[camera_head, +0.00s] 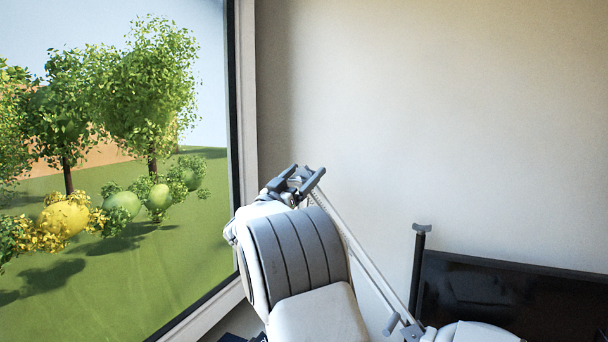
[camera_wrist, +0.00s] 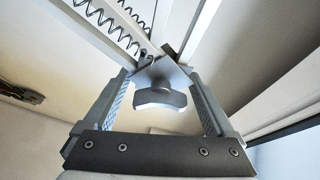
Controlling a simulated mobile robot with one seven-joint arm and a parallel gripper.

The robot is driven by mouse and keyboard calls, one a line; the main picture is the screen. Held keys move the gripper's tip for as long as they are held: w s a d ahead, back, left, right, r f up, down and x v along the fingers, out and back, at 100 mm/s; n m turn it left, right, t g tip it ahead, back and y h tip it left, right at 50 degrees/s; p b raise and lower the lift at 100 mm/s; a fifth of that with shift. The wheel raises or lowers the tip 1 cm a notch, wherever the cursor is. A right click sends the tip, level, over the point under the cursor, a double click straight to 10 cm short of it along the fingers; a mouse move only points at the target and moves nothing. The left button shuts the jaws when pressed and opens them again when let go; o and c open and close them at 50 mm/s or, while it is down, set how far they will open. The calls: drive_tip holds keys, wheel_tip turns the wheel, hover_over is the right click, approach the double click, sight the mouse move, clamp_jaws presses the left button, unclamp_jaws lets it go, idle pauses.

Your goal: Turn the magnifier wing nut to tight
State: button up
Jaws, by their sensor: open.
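In the wrist view, the grey wing nut (camera_wrist: 160,99) sits between the two fingers of my gripper (camera_wrist: 159,76). Its broad wing faces the camera, and a pale angular bracket shows behind it. The fingers are open, with a visible gap on each side of the nut. The magnifier's arm (camera_wrist: 103,19), with pale bars and dark coil springs, runs up behind the nut. In the head view, the magnifier arm (camera_head: 352,243) slants from a grey jointed end (camera_head: 292,184) down to the right. My white arm hides part of it, and the wing nut cannot be made out there.
A large window (camera_head: 120,150) with a dark frame fills the left side of the head view. A plain wall (camera_head: 430,110) stands behind. A dark screen-like panel (camera_head: 530,295) and a grey post (camera_head: 418,262) are at the lower right. The upper middle is free.

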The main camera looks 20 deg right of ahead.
drive_tip(key=b+v, duration=0.2)
drive_tip(key=v, duration=1.5)
drive_tip(key=shift+r, duration=0.1)
